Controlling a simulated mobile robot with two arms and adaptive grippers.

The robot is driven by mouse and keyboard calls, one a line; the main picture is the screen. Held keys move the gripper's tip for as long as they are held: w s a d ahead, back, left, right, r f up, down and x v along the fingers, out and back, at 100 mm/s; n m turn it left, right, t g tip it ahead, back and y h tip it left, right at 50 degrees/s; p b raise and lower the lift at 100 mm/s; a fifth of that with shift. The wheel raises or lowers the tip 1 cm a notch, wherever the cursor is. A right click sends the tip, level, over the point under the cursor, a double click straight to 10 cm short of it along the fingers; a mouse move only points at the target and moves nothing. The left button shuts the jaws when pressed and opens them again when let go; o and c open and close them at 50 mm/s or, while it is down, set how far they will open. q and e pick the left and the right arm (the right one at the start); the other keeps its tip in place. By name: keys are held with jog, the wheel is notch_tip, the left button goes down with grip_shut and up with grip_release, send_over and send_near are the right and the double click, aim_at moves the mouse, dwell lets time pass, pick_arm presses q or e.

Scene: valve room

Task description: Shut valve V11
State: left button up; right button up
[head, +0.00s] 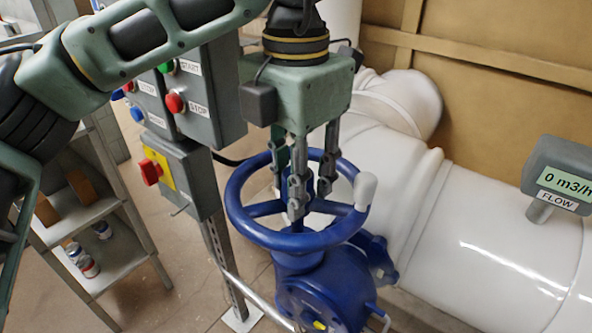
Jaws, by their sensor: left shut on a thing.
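A blue handwheel (240,222) with a white knob (365,191) on its rim sits on top of a blue valve body (325,290). No V11 label is readable on it. My left gripper (297,205) points down from above into the wheel, its fingers among the spokes near the hub. It is shut on the handwheel; the exact contact is partly hidden by the fingers. A flow meter (557,178) at the right reads 0 m3/h. My right gripper is not in view.
A grey control box with START and STOP buttons (205,95) and a box with a red switch (170,172) stand on a post just left of the wheel. Large white pipes (480,240) fill the right. A metal shelf (95,215) with small items stands at the left.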

pick_arm(q)
jog(key=m, duration=0.2)
jog(key=m+p, duration=0.1)
jog(key=m, duration=0.2)
jog(key=shift+d+r, duration=0.15)
jog(key=shift+d, duration=0.05)
jog(key=shift+m, duration=1)
jog(key=shift+m+p, duration=0.5)
jog(key=shift+m, duration=0.6)
jog(key=m, duration=0.4)
jog(key=shift+p, duration=0.3)
jog(key=shift+f+m, duration=0.2)
jog(key=shift+m, duration=1.1)
